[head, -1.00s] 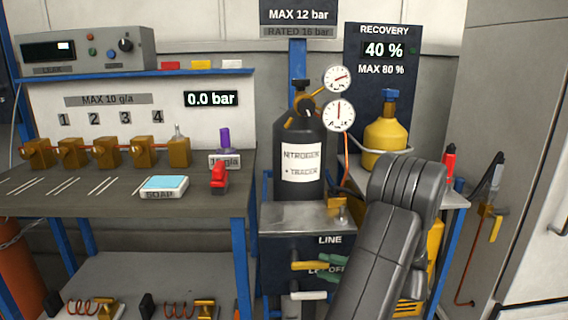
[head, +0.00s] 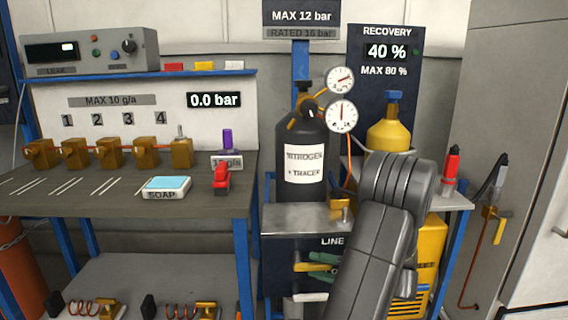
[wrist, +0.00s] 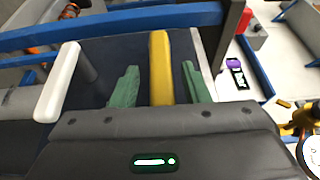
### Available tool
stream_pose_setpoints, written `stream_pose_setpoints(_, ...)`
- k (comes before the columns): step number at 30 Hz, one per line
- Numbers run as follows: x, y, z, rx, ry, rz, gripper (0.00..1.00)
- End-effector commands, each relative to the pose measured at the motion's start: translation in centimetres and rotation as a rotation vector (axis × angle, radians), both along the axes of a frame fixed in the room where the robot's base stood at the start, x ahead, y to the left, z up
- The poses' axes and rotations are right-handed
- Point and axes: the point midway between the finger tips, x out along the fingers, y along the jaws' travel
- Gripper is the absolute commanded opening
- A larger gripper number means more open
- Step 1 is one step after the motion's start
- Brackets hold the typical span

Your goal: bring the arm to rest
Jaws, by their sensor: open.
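My gripper (wrist: 159,68) shows two green fingers, spread apart, in the wrist view. A yellow lever (wrist: 161,82) stands in the gap between them, with space visible on both sides. A white lever (wrist: 60,85) is left of the fingers. In the head view the green fingers of my gripper (head: 323,264) show in front of the dark LINE panel, below the steel shelf. The yellow lever (head: 302,267) and the white lever (head: 308,297) show beside them. My grey arm covers part of the panel's right side.
A black nitrogen cylinder (head: 302,145) with two gauges stands on the steel shelf (head: 290,217) above the panel. A yellow recovery cylinder (head: 387,128) is behind my arm. A workbench (head: 120,200) with soap and brass fittings is at left. A grey cabinet (head: 515,130) is at right.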

Motion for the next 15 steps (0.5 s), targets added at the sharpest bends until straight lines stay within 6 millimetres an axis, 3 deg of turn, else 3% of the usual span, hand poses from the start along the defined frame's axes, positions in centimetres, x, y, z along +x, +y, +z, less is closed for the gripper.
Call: stream_pose_setpoints(15, -3.2, -8.7, 0.0, 0.000, 0.000, -0.004, 0.42)
